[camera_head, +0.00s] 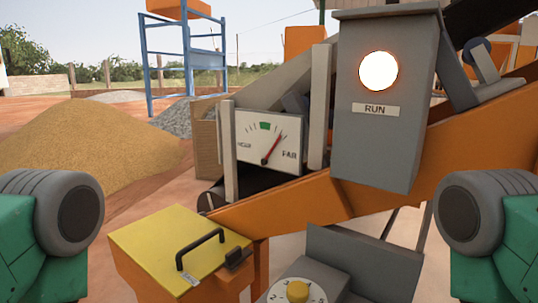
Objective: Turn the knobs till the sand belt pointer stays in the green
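The gauge (250,148) is a white panel with a dark scale and a green block (265,126) at top centre. Its red pointer (272,149) leans up and right, its tip to the right of the green. A yellow knob (298,290) sits on a white numbered dial at the bottom edge, partly cut off by the frame. No second knob shows. Green and grey parts of my arms show at the left and right edges. Neither gripper shows, and nothing of mine touches the knob.
A grey box (385,125) with a lit round lamp (378,71) and a RUN label stands above the orange conveyor frame (300,203). A yellow lid (180,245) with a black handle is left of the dial. A sand pile (90,140) lies behind at left.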

